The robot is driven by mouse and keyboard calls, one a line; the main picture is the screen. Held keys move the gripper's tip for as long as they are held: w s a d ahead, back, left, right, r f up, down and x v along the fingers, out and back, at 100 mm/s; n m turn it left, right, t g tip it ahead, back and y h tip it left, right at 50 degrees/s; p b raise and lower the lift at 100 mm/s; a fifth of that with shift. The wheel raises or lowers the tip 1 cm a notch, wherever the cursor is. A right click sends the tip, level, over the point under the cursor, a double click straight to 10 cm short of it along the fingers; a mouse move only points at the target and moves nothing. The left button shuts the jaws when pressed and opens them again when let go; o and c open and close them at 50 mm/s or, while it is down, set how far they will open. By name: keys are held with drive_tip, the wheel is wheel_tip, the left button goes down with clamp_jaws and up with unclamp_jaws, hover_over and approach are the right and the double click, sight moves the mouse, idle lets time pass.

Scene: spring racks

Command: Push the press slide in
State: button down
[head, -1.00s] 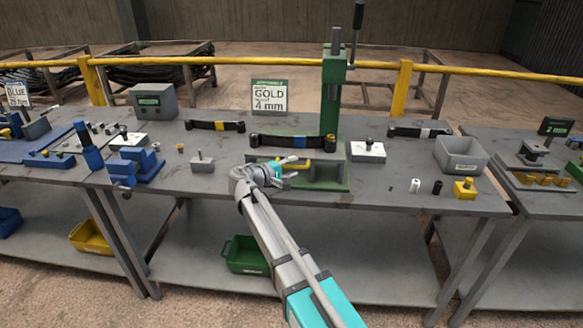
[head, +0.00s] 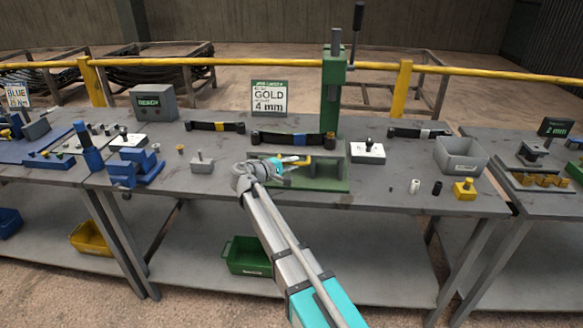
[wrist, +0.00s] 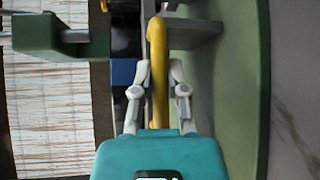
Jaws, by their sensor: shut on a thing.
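The green press (head: 333,95) stands upright at the middle of the bench, with its green base (head: 325,182) in front. A dark leaf spring with a blue band (head: 270,138) lies across the slide at the press. The slide's yellow handle (head: 301,158) is in front of the spring; it shows as an upright yellow bar in the wrist view (wrist: 158,50). My gripper (head: 285,165) is at the handle, and in the wrist view its fingers (wrist: 158,85) are shut on it. The slide body is mostly hidden behind my gripper and handle.
A yellow-banded spring (head: 205,126) lies behind at left and a white-banded one (head: 408,132) at right. A grey bin (head: 462,155) is farther right. A small grey block (head: 202,165) sits left.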

drive_tip(key=w, duration=1.5)
drive_tip(key=shift+d, duration=0.2)
drive_tip(key=shift+r, duration=0.1)
drive_tip(key=c, duration=0.6)
unclamp_jaws()
drive_tip(key=shift+w, duration=0.1)
drive_tip(key=shift+c, duration=0.2)
drive_tip(key=shift+s, duration=0.2)
drive_tip(key=s, duration=1.7)
drive_tip(key=p+v, duration=0.2)
drive_tip(key=v, duration=1.2)
drive_tip(key=s+d+f+m+g+y+p, duration=0.1)
drive_tip(key=d+f+m+g+p, duration=0.1)
drive_tip(key=d, duration=0.7)
drive_tip(key=s+d+f+m+g+y+p, duration=0.1)
drive_tip(key=d+g, duration=0.3)
drive_tip(key=d, duration=0.5)
drive_tip(key=shift+s+f+m+g+y+p, duration=0.3)
drive_tip(key=shift+f+m+y+p, duration=0.15)
drive_tip(key=shift+f+p, duration=0.3)
